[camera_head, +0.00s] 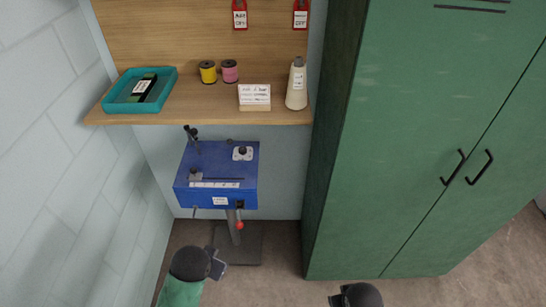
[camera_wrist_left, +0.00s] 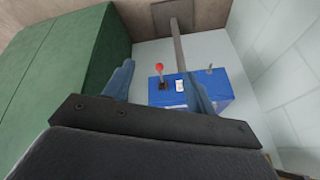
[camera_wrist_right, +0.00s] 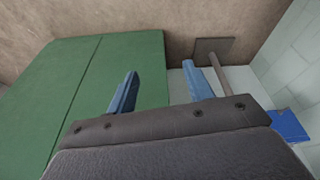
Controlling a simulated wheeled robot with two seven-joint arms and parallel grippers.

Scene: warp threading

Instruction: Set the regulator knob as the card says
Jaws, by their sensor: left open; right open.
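A blue machine box (camera_head: 222,158) stands on a post below the shelf. On its top is a round black knob (camera_head: 242,151) on a white plate, which looks like the regulator knob; its setting is too small to read. A white card (camera_head: 255,94) with printed lines stands on the shelf; its words are not legible. My left gripper (camera_head: 219,259) is open and empty, low in front of the box; in the left wrist view its fingers (camera_wrist_left: 159,70) point toward the box front. My right gripper (camera_wrist_right: 160,68) is open and empty, in front of the green cabinet.
The wooden shelf (camera_head: 200,113) also holds a teal tray (camera_head: 110,103), yellow (camera_head: 208,72) and pink (camera_head: 230,71) spools and a cream cone (camera_head: 297,90). A red-balled lever (camera_head: 240,225) hangs at the box front. The green cabinet (camera_head: 420,120) closes off the right; a wall bounds the left.

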